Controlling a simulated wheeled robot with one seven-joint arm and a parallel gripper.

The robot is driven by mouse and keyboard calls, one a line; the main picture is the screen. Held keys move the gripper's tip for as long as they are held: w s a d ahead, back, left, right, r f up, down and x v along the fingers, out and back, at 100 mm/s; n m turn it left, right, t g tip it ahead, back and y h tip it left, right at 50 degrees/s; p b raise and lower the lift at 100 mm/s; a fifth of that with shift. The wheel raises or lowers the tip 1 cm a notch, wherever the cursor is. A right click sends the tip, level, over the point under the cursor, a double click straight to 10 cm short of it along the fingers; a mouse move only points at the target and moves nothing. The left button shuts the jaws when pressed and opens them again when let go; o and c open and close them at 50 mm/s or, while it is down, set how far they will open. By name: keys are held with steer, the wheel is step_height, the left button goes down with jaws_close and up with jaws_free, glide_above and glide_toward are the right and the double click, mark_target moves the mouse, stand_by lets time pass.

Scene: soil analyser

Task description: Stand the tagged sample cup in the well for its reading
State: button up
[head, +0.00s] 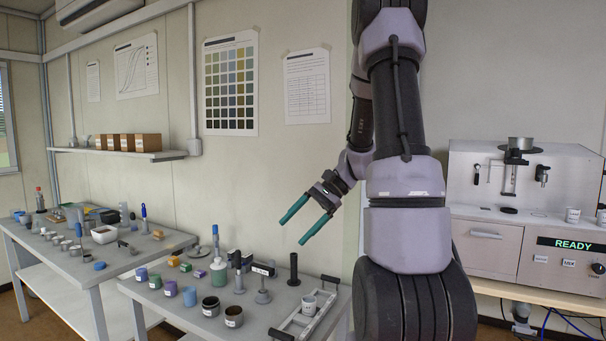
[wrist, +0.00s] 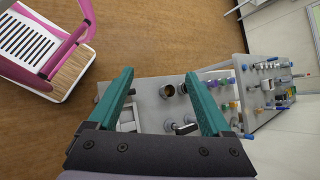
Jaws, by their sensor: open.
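A small pale cup (head: 309,304) with a dark label mark stands upright in a light metal carrier (head: 300,323) with dark handles, at the right end of the near table. Several other cups also bear white labels, including a dark cup (head: 233,316) and another dark cup (head: 211,306), so I cannot tell which is the tagged one. The analyser (head: 520,185) at right has a dark round spot (head: 508,210) on its deck; I cannot tell whether this is the well. My gripper (head: 293,232) is open and empty, above the near table; its fingers also show in the wrist view (wrist: 158,75).
The near table (head: 180,310) is crowded with coloured cups, weights and an upright black post (head: 293,268). A pink-framed object (wrist: 55,45) shows over brown floor.

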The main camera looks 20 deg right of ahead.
steer(key=s+a+r+n+t+h, duration=0.2)
steer(key=s+r+n+t+h, duration=0.1)
steer(key=s+r, duration=0.4)
steer(key=s+a+r+n+t+h, duration=0.2)
steer(key=s+r+n+t+h, duration=0.1)
steer(key=s+r, duration=0.4)
steer(key=shift+a+r+n+t+h, duration=0.35)
steer(key=shift+r+n+h, duration=0.25)
steer(key=shift+r+h, duration=0.25)
